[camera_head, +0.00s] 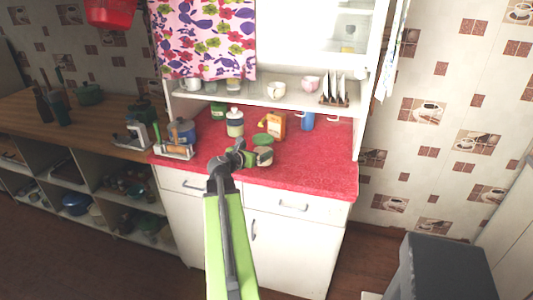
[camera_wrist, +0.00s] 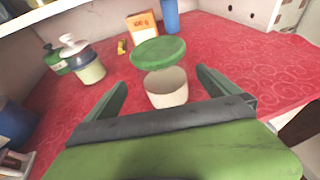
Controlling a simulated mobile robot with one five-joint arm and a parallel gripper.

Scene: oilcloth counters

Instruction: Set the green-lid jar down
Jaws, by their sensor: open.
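The green-lid jar (camera_wrist: 166,88) stands upright on the red cloth of the counter, near its front edge in the head view (camera_head: 265,157). Its round green lid (camera_wrist: 158,52) sits above pale contents, with a see-through band between them. My gripper (camera_wrist: 162,78) is open, with one finger on each side of the jar. The fingertips look apart from the jar, with red cloth showing between. In the head view my gripper (camera_head: 246,157) is just left of the jar and partly overlaps it.
A shelf (camera_head: 255,97) with cups overhangs the back. The red counter (camera_head: 315,170) is clear on the right.

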